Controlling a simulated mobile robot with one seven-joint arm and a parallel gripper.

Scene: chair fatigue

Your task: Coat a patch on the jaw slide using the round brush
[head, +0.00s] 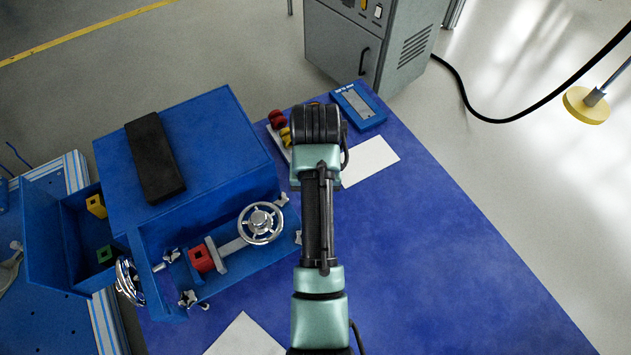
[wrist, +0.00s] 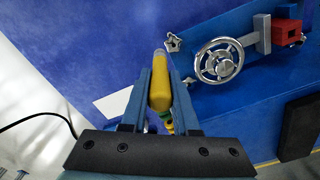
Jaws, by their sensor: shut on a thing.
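In the wrist view my gripper (wrist: 160,78) is shut on a yellow rounded handle with a pale tip, which I take to be the round brush (wrist: 159,90). Its bristles are not clearly seen. In the head view my arm hides the gripper and the brush. The blue jaw fixture (head: 160,300) holds a red block (head: 201,258) beside a grey metal slide (head: 233,247) with a spoked handwheel (head: 261,223). The wrist view also shows the slide (wrist: 262,34) and red block (wrist: 288,31), up and right of the brush and apart from it.
A blue box (head: 215,130) with a black bar (head: 155,158) on top stands behind the fixture. Red and yellow items, a white sheet (head: 370,162) and a blue tray (head: 358,108) lie near my arm. The blue table (head: 440,270) is clear at right.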

